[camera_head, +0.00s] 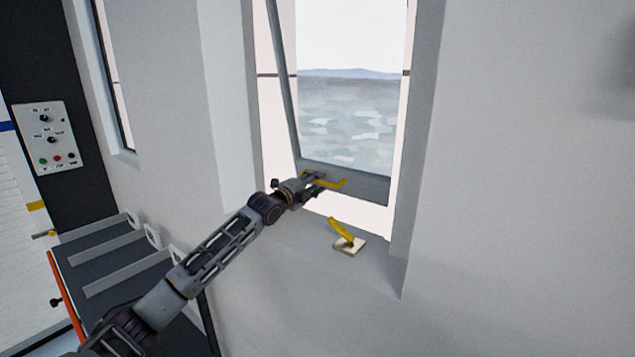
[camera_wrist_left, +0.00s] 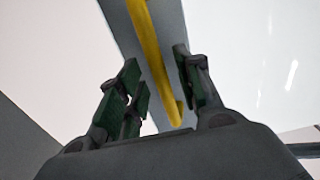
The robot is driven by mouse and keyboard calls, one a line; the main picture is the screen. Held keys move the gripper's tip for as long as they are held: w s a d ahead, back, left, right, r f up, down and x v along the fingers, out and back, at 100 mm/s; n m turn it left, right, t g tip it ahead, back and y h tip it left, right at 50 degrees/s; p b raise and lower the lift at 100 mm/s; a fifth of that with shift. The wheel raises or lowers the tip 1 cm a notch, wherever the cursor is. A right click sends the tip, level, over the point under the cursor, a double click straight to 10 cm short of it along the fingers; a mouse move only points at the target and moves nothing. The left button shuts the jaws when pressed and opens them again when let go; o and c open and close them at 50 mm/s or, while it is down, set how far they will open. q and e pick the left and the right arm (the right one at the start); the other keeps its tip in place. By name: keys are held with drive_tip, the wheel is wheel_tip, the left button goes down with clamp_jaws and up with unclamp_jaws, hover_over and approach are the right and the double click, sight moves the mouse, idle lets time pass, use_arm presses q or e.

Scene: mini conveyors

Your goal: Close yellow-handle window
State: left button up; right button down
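The window (camera_head: 345,182) is a grey-framed pane, tilted so that its lower edge stands out from the opening. A yellow handle (camera_head: 331,183) is on its bottom rail. My left gripper (camera_head: 318,183) is at this handle. In the left wrist view the yellow handle (camera_wrist_left: 150,50) runs down between the spread fingers of my left gripper (camera_wrist_left: 158,85), with gaps on both sides. The gripper is open around the handle's end. A second yellow lever (camera_head: 341,230) on a pale base (camera_head: 350,245) sits on the sill below. My right gripper is not in view.
A control panel (camera_head: 46,137) with knobs and coloured buttons is on the dark wall at left. A conveyor-like rack with grey bars (camera_head: 108,245) stands at lower left. The wall (camera_head: 520,170) right of the window is bare.

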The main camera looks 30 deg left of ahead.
use_arm(q)
drive_tip(key=shift+w+d, duration=0.1)
drive_tip(key=shift+w, duration=0.6)
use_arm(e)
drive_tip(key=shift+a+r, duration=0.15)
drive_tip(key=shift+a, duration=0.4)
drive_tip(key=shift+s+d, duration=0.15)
use_arm(q)
clamp_jaws()
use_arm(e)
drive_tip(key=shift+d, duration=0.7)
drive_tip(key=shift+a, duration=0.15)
